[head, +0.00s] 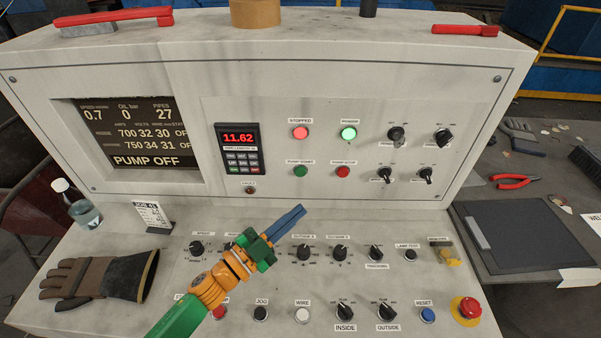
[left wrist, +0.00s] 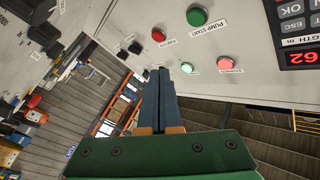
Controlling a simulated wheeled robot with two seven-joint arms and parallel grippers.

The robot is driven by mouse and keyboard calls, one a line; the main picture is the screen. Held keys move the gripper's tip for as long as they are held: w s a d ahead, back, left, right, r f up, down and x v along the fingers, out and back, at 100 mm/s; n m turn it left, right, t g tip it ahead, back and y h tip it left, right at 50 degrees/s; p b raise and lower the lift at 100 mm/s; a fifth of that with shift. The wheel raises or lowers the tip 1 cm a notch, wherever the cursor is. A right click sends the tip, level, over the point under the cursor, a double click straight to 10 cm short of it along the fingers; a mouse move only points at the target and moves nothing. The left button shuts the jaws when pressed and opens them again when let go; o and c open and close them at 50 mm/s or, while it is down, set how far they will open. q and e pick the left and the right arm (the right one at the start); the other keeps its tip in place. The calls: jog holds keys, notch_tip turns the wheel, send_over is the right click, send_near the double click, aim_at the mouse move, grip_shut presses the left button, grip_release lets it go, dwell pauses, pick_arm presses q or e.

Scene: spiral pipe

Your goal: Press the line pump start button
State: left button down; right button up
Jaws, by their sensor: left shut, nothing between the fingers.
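The green button labelled PUMP START (head: 301,171) sits on the upright panel, below the lit red lamp marked STOPPED (head: 301,132). It also shows large near the top of the left wrist view (left wrist: 196,16). A red pump stop button (head: 343,171) is to its right in the head view. My left gripper (head: 300,211) is shut and empty, its blue fingers together. It is over the sloping desk, below the green button and apart from it in the picture. The screen (head: 140,130) reads PUMP OFF. My right gripper is not in view.
The desk has rows of knobs and buttons and a red emergency stop (head: 468,308). A keypad display (head: 239,148) is beside the pump buttons. The panel face around them is clear.

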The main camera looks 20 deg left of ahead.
aim_at(300, 172)
pick_arm(q)
jog(key=w+b, duration=0.1)
jog(key=w, duration=0.1)
jog(key=w+a+b, duration=0.1)
jog(key=w, duration=0.2)
jog(key=w+a+b, duration=0.1)
jog(key=w, duration=0.2)
jog(key=shift+a, duration=0.1)
jog(key=shift+s, duration=0.1)
dwell(1.7)
jog(key=shift+w+a, duration=0.15)
jog(key=shift+w, duration=0.3)
